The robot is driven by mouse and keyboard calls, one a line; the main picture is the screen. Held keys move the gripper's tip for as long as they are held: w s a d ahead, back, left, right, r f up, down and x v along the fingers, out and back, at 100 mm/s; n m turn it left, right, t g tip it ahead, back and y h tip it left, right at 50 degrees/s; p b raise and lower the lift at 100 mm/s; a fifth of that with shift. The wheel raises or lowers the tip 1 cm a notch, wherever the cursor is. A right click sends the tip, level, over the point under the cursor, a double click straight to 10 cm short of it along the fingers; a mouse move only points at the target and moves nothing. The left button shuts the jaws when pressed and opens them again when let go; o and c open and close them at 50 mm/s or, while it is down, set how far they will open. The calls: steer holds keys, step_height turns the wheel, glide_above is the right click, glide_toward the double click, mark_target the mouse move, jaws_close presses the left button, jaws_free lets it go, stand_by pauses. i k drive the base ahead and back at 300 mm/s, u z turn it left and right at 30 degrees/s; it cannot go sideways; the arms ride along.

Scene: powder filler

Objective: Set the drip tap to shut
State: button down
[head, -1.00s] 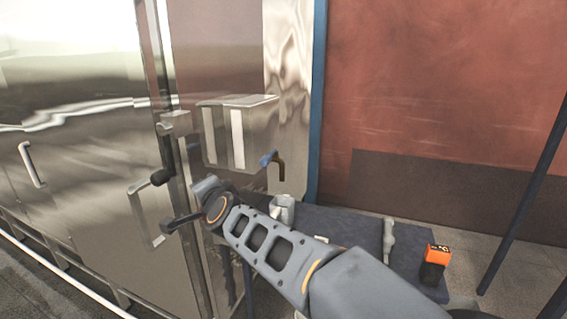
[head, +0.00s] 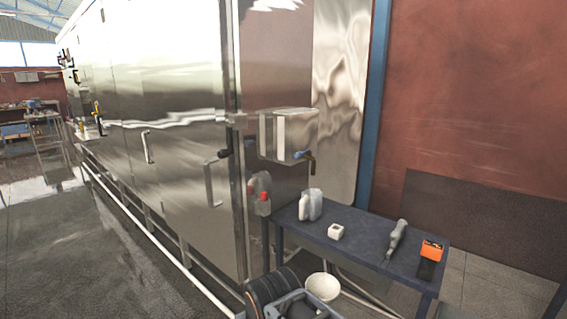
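A small tap with a blue handle (head: 301,154) and a dark, downturned spout (head: 312,168) sticks out at the lower right of a shiny metal box (head: 288,134). The box is on the end of the large steel machine. The handle is small here, and I cannot tell whether it is set open or shut. Further off at the left, a yellow-handled fitting (head: 97,108) is on the machine's long side; its details are too small to read. Part of my arm shows at the bottom edge, well below the blue-handled tap. My gripper is not in view.
A dark blue table (head: 365,247) below the tap holds a grey jug (head: 311,205), a white block (head: 336,232), a grey tool (head: 396,240) and an orange-and-black device (head: 431,258). A white bowl (head: 322,287) is below its front edge. Open floor (head: 90,255) lies left.

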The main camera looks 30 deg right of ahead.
mark_target(299, 155)
steer(key=u, duration=0.3)
steer(key=k, duration=0.4)
steer(key=z, duration=1.2)
steer(key=i, duration=1.55)
steer(key=u, duration=0.4)
